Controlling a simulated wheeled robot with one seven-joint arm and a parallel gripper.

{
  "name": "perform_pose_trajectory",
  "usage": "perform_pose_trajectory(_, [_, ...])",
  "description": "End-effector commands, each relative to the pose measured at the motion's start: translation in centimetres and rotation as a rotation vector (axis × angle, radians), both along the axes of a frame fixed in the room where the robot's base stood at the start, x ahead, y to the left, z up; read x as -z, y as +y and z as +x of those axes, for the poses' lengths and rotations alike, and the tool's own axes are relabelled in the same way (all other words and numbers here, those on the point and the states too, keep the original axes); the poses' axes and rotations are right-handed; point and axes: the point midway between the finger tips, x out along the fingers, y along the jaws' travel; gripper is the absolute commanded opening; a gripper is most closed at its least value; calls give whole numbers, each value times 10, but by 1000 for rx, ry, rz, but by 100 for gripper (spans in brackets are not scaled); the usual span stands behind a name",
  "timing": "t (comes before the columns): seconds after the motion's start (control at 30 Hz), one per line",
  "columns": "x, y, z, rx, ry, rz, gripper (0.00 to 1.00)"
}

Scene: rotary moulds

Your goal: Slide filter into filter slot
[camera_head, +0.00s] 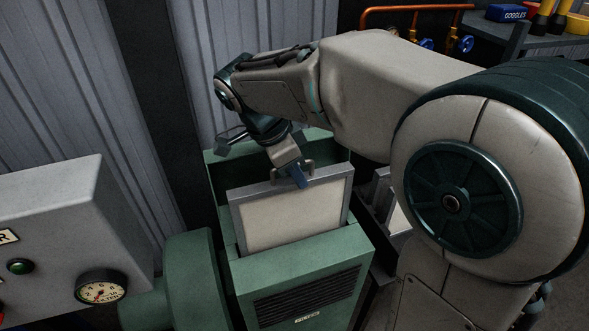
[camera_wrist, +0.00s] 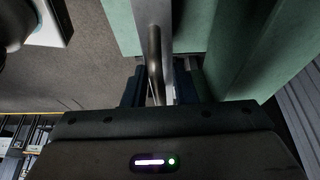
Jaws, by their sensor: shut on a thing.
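The filter (camera_head: 292,212) is a cream panel in a grey metal frame with a handle on its top edge. It stands upright in the top opening of the green filter housing (camera_head: 305,285), its lower part hidden behind the housing's front wall and its upper part showing above. My gripper (camera_head: 299,176) is shut on the filter's handle from above. In the wrist view the handle (camera_wrist: 155,62) lies between the two dark fingers of my gripper (camera_wrist: 160,90), with the frame edge beyond it. How deep the filter sits in the slot is hidden.
A grey control box (camera_head: 60,240) with a gauge (camera_head: 101,288) stands at left. A round green duct (camera_head: 190,280) adjoins the housing. A second framed panel (camera_head: 398,215) is partly visible to the right, behind my arm. Orange piping (camera_head: 415,8) and a bench are at the back right.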

Motion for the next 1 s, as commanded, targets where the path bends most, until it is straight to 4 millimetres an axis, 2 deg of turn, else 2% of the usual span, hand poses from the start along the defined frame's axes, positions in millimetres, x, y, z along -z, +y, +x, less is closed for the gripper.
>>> perform_pose_trajectory(0.47, [20,0,0,0,-1,0,0])
perform_pose_trajectory(0.77, [20,0,0,0,0,0,0])
perform_pose_trajectory(0.8, [20,0,0,0,0,0,30])
perform_pose_trajectory(0.87, [20,0,0,0,1,0,47])
perform_pose_trajectory(0.9, [21,0,0,-1,1,0,50])
perform_pose_trajectory(1.0, [21,0,0,-1,1,0,50])
